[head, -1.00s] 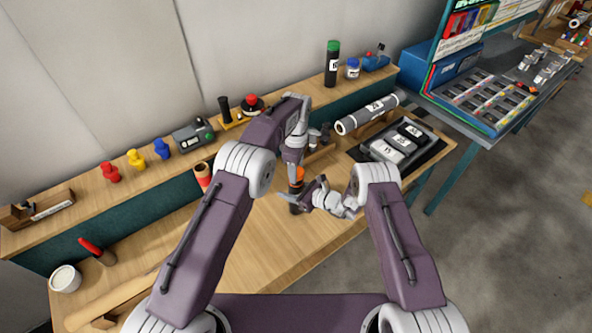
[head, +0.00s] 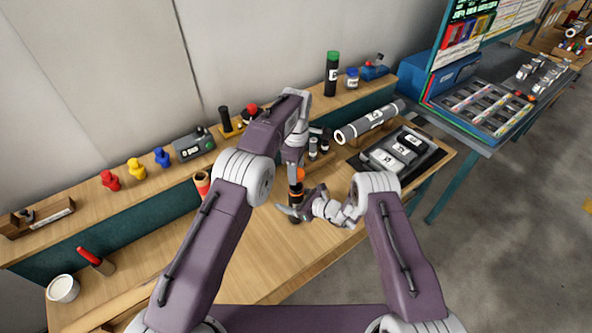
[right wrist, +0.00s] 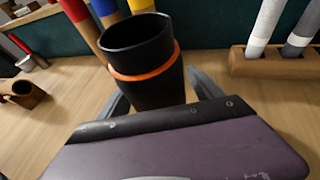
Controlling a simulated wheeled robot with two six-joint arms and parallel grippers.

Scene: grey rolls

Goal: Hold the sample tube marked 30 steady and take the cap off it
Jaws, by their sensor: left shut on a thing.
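The sample tube (head: 295,214) is black with an orange ring and stands upright over the bench in the head view. In the right wrist view the black tube (right wrist: 148,88) fills the middle, its dark top uncovered. Its number is not readable. My right gripper (head: 289,209) has its fingers on either side of the tube, seemingly touching it; the grey fingers also show in the right wrist view (right wrist: 155,95). My left gripper (head: 297,166) points down from above, shut on the orange cap (head: 299,175), which is above the tube. My left arm hides part of the scene behind.
A long grey roll (head: 370,123) and a dark tray (head: 431,158) of labelled pieces lie to the right. Small dark-capped vials (head: 325,141) stand just behind my grippers. The front bench (head: 262,250) is clear.

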